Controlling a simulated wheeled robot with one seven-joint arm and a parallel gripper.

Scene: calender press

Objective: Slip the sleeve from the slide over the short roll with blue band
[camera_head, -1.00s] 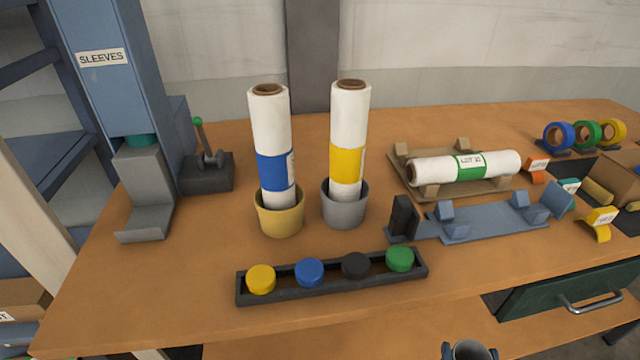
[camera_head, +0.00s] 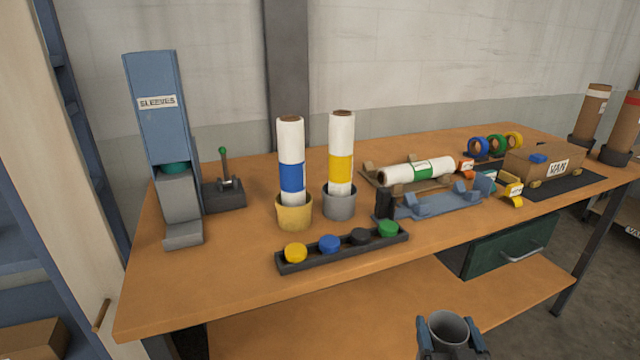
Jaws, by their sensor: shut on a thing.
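The white roll with a blue band (camera_head: 291,177) stands upright in a tan cup (camera_head: 294,212) on the table. It shows a brown core at its bare top end. The slide is a blue upright chute labelled SLEEVES (camera_head: 157,100) at the left, with a grey trough (camera_head: 180,195) below. A teal round piece (camera_head: 174,168) shows at the chute's mouth. My gripper (camera_head: 451,335) is low at the bottom edge, in front of the table. It is shut on a grey, hollow, open-topped cylinder (camera_head: 449,328); I cannot tell whether its bottom is open.
A roll with a yellow band (camera_head: 341,168) stands in a grey cup (camera_head: 339,203) beside the blue one. A roll with a green band (camera_head: 418,172) lies on a wooden cradle. A tray of coloured caps (camera_head: 342,251) lies in front. A lever (camera_head: 224,185) stands by the slide.

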